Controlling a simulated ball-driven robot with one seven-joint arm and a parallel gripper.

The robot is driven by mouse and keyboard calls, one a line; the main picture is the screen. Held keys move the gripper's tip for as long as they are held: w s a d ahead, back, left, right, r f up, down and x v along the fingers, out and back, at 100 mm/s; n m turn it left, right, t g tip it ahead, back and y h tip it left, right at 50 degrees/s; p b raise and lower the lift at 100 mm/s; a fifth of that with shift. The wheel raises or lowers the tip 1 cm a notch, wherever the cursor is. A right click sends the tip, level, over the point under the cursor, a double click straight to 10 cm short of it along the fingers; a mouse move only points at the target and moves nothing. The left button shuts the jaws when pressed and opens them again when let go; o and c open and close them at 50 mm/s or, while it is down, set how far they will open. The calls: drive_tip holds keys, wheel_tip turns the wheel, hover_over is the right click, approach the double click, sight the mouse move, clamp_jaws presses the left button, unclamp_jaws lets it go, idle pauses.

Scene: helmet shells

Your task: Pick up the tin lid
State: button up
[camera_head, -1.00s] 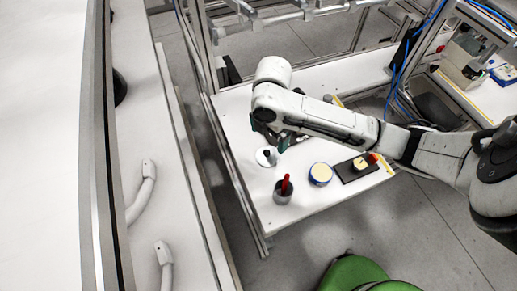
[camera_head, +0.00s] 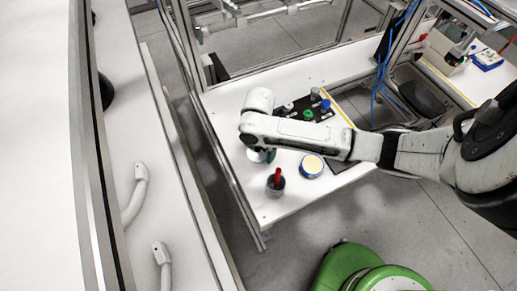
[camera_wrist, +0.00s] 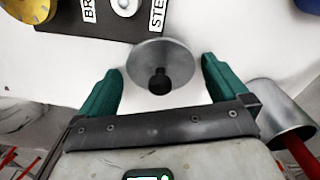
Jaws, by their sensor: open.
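The tin lid (camera_wrist: 150,52) is a flat round silver disc with a black knob, lying on the white table in the wrist view. My gripper (camera_wrist: 160,72) has teal fingers spread apart to either side of the lid, with the knob between them. I cannot tell from the picture how high the fingers are above the table. In the head view only a pale edge of the lid (camera_head: 255,156) shows, beside and below my gripper (camera_head: 268,155); my arm hides the rest.
A metal cup (camera_wrist: 282,112) stands right of my gripper; in the head view the cup (camera_head: 275,190) holds a red-handled item. A blue tin with a cream top (camera_head: 312,165) stands further right. A black board (camera_wrist: 120,22) with labels and round pieces lies beyond the lid.

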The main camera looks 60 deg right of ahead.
drive_tip(key=shift+c, duration=0.4)
drive_tip(key=c, duration=0.8)
drive_tip(key=shift+c, duration=0.2)
